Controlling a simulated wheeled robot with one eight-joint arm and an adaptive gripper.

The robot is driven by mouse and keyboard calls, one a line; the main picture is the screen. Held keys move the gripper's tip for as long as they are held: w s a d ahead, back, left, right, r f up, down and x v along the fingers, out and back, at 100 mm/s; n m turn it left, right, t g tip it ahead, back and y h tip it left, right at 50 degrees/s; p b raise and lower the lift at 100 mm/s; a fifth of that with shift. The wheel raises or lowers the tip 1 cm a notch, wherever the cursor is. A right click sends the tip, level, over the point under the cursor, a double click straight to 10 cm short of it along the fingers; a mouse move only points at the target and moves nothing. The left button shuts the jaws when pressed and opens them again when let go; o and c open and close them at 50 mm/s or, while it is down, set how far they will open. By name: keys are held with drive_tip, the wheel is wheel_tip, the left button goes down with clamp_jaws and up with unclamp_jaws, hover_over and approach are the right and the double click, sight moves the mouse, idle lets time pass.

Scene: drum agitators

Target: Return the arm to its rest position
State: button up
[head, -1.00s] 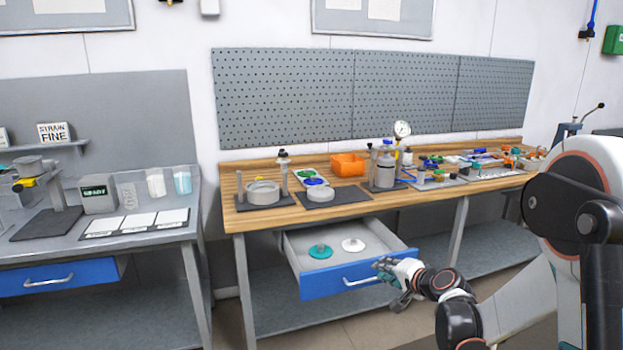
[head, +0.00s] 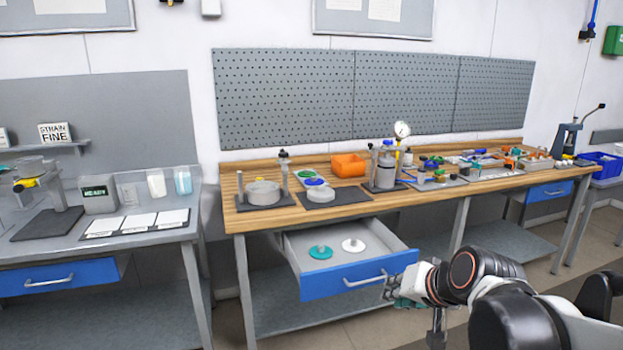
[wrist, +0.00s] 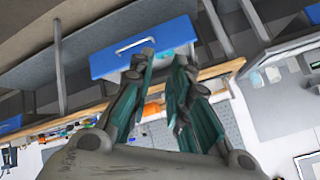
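My gripper (head: 408,284) is in front of the right end of the open blue drawer in the head view, low and apart from the bench top. In the wrist view its two teal-lined fingers (wrist: 164,75) stand apart with nothing between them. The blue drawer front (wrist: 140,45) shows beyond the fingertips. My arm (head: 500,300) reaches in from the lower right of the head view, folded low. No object is in the gripper.
The open drawer (head: 357,279) juts from the wooden bench (head: 400,205) and holds a teal disc (head: 320,252) and a white disc (head: 353,245). Tools and vessels crowd the bench top. A grey bench (head: 150,236) stands at left. Floor (head: 590,250) shows at right.

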drive_tip(key=s+d+f+n+g+h, duration=0.1)
drive_tip(key=s+d+n+h, duration=0.1)
drive_tip(key=s, duration=1.4)
drive_tip(key=shift+s+d+f+n+g+h, duration=0.2)
drive_tip(key=shift+s+d+n+g+h, duration=0.15)
drive_tip(key=shift+n, duration=0.35)
